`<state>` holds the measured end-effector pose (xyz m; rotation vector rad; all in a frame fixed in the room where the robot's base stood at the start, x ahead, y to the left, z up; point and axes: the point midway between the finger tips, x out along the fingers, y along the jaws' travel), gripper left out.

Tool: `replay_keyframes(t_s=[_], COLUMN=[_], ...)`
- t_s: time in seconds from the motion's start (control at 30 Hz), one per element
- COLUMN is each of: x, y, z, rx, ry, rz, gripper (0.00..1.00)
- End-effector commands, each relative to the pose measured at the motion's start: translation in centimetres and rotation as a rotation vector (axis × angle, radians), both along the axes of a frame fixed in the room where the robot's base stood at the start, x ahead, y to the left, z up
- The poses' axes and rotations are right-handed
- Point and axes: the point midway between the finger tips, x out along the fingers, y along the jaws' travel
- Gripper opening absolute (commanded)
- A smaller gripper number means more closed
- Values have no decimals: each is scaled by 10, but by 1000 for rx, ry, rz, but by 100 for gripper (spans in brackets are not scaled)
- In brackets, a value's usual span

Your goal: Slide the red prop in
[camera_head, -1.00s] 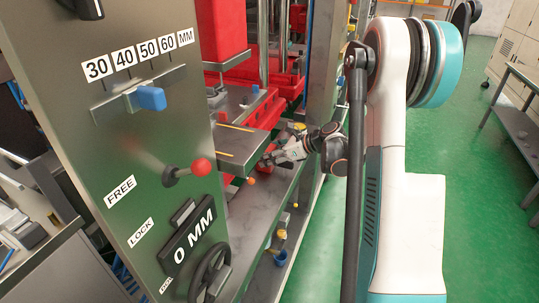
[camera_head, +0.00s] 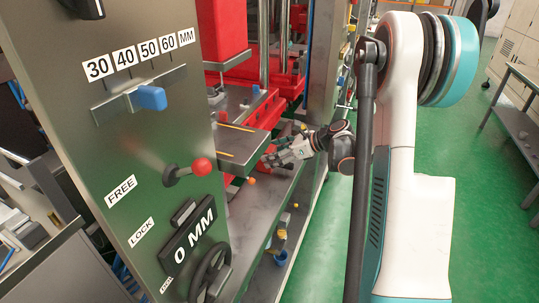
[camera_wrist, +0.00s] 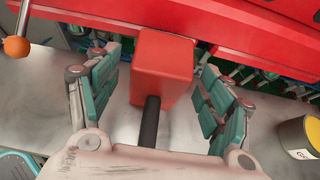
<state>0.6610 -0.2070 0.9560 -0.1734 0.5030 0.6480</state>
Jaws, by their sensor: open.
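The red prop (camera_wrist: 166,62) is a red block with a black rod (camera_wrist: 150,122) on its near side. In the wrist view it lies between the fingers of my gripper (camera_wrist: 161,70), its rod pointing back towards my palm. The teal-padded fingers are open, with a gap on each side of the block. In the head view my gripper (camera_head: 270,158) is low beside the machine's grey plate (camera_head: 240,140); the prop cannot be clearly made out there.
A red machine beam (camera_wrist: 240,30) crosses behind the prop. An orange-knobbed lever (camera_wrist: 16,46) is at the upper left and a yellow-topped can (camera_wrist: 300,136) at the right. A red-knobbed lever (camera_head: 200,167) and blue slider (camera_head: 151,97) are on the panel.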

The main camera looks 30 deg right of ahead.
Motion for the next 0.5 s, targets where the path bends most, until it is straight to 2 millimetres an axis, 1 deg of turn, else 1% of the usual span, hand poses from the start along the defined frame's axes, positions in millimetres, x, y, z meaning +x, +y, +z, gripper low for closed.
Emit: replay_keyframes(t_s=[0.1,0.3,0.5], x=[-18,-44,-61], y=[-15,-36,-49], z=[13,33,45], rx=[0,1,1], ry=[0,0,0], rz=[-5,-4,-3], gripper=[73,73,73])
